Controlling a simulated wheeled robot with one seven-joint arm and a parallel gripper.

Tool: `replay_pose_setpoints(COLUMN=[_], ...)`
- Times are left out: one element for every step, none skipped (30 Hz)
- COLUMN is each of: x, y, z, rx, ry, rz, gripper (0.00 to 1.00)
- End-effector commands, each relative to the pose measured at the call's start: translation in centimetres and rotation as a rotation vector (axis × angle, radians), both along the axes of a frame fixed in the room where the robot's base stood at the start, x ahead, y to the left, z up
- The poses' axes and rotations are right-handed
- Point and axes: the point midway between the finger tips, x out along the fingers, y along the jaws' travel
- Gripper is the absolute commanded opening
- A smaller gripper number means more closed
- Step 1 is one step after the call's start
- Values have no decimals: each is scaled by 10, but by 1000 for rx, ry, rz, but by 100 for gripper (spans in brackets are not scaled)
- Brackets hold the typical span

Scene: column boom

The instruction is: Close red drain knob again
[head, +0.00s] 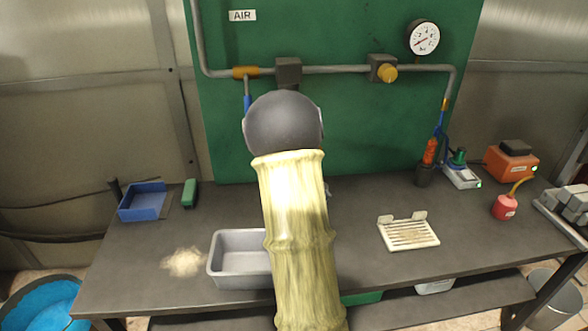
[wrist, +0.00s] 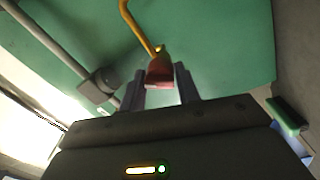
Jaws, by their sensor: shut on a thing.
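The red drain knob (wrist: 158,76) shows in the wrist view at the lower end of a yellow-orange bent pipe (wrist: 137,27). My gripper (wrist: 160,73) has one dark finger on each side of the knob and is shut on it. The knob's near face shows between the fingers; how far it is turned cannot be told. In the head view my own arm covers the knob and the gripper.
A green panel (head: 350,130) carries a grey pipe (head: 335,69), a yellow knob (head: 387,73) and a gauge (head: 423,38). On the bench stand a metal tray (head: 240,282), a blue bin (head: 143,203) and a white slatted rack (head: 408,234). Tan powder (head: 184,262) lies left of the tray.

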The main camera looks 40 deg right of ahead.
Motion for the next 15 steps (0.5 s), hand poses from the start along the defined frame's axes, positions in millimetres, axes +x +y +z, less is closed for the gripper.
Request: replay_pose_setpoints(x=[1,1,1,1,1,1,1,1,1,1,1,1,1,0,1], y=[2,2,2,2,2,2,2,2,2,2,1,1,1,1,1], z=[-8,-8,-8,-8,-8,-7,-7,-7,-7,-7,-7,-6,-6,-6,-6], rx=[-38,-61,-94,-118,-142,-174,-196,-219,-249,-269,-290,-315,-333,-351,-370], ry=[27,42,61,77,93,111,124,139,158,171,183,199,210,222,234], rz=[4,4,4,5,4,4,4,5,5,5,4,4,4,3,4], gripper=[9,9,9,9,9,9,9,9,9,9,9,9,9,9,9])
